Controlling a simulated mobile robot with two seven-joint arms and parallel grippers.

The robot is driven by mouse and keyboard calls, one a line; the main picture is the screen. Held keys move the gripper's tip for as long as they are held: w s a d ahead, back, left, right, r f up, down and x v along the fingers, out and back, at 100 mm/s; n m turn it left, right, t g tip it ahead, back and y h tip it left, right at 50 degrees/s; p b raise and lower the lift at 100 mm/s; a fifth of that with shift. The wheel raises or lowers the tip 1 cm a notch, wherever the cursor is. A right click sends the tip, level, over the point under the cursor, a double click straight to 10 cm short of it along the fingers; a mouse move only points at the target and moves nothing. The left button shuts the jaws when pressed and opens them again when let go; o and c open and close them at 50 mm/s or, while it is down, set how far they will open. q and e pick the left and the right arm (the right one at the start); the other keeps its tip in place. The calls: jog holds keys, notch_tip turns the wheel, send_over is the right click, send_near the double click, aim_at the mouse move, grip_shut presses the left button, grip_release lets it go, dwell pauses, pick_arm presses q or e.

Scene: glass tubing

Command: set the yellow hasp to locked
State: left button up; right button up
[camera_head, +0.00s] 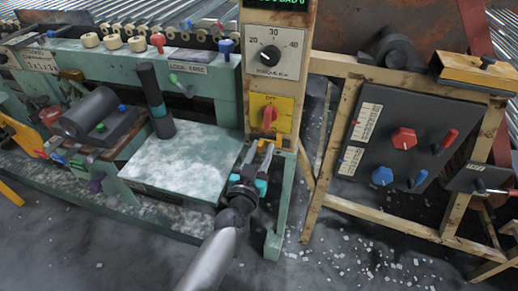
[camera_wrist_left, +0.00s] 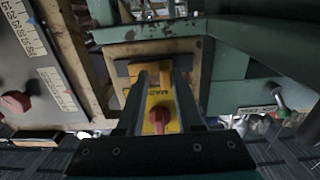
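A small yellow piece, which looks like the hasp (camera_wrist_left: 162,76), shows in the left wrist view beside a dark block, just past the yellow plate. In the head view it is small and partly hidden by my gripper, below the yellow plate (camera_head: 285,105) with the red knob (camera_head: 269,117). My left gripper (camera_head: 260,158) is in front of the post at that spot. In the left wrist view its fingers (camera_wrist_left: 161,82) stand apart with the yellow piece seen between them. I cannot tell whether they touch it, nor which way the hasp is set. My right gripper is out of view.
A dial box (camera_head: 276,55) sits above the yellow plate. A green bench (camera_head: 180,165) with a dark upright cylinder (camera_head: 155,95) stands left. A dark panel (camera_head: 400,140) with red and blue knobs is on the right. Pale fragments litter the floor (camera_head: 350,250).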

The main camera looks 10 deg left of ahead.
pick_arm(q)
jog(key=shift+o, duration=0.8)
jog(key=shift+a, duration=0.1)
jog(key=shift+s, duration=0.5)
jog(key=s+p, duration=0.3)
jog(key=s, duration=1.1)
jog(key=shift+s+a+p, duration=0.15)
jog(key=shift+a+p, duration=0.1)
jog(key=shift+p, duration=0.1)
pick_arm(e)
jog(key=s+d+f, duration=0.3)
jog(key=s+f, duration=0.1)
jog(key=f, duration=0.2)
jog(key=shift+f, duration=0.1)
